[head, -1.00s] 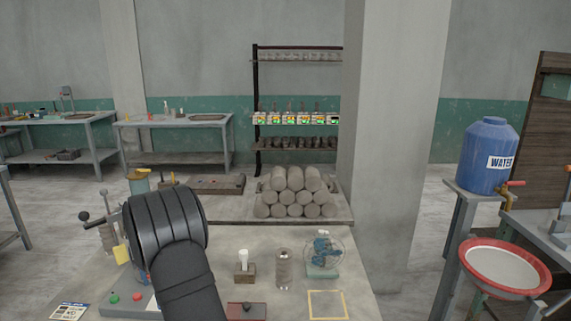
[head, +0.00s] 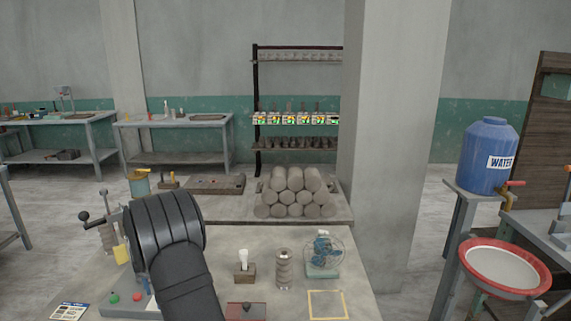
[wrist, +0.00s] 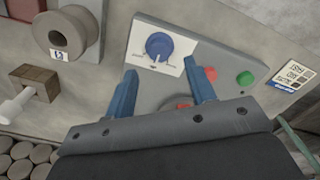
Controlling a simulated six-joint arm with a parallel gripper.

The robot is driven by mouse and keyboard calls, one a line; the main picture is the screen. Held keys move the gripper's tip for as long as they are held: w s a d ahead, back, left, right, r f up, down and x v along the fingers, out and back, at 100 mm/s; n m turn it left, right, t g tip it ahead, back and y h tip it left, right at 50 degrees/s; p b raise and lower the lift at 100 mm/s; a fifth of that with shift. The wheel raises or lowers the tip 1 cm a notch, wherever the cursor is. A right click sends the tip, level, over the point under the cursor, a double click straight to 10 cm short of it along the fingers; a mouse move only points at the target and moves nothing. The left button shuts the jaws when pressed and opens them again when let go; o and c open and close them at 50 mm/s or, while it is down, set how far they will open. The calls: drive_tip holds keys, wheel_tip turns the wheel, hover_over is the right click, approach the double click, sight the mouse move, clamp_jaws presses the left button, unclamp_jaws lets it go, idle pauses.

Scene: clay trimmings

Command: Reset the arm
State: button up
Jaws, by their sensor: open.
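My gripper shows in the wrist view (wrist: 164,88) with its two blue fingers spread apart and nothing between them. It is over a grey control box (wrist: 150,30) with a blue knob (wrist: 159,46), a green button (wrist: 245,78) and red buttons, one partly hidden by a finger. I cannot tell whether the fingers touch the box. In the head view my black arm (head: 170,235) stands over the left of the table and hides the fingers and much of the control box (head: 118,308).
On the table (head: 225,275) stand a white-handled tool in a wooden block (head: 243,265), a grey ridged cylinder (head: 283,268) and a small fan (head: 323,255). A yellow square outline (head: 327,304) lies in front. Stacked clay rolls (head: 293,195) are behind. A lever (head: 88,216) stands left of my arm.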

wheel_tip(320, 180, down, 6)
drive_tip(key=shift+r, duration=0.2)
drive_tip(key=n, duration=0.9)
drive_tip(key=shift+s, duration=0.1)
wheel_tip(320, 180, up, 8)
drive_tip(key=shift+f, duration=0.15)
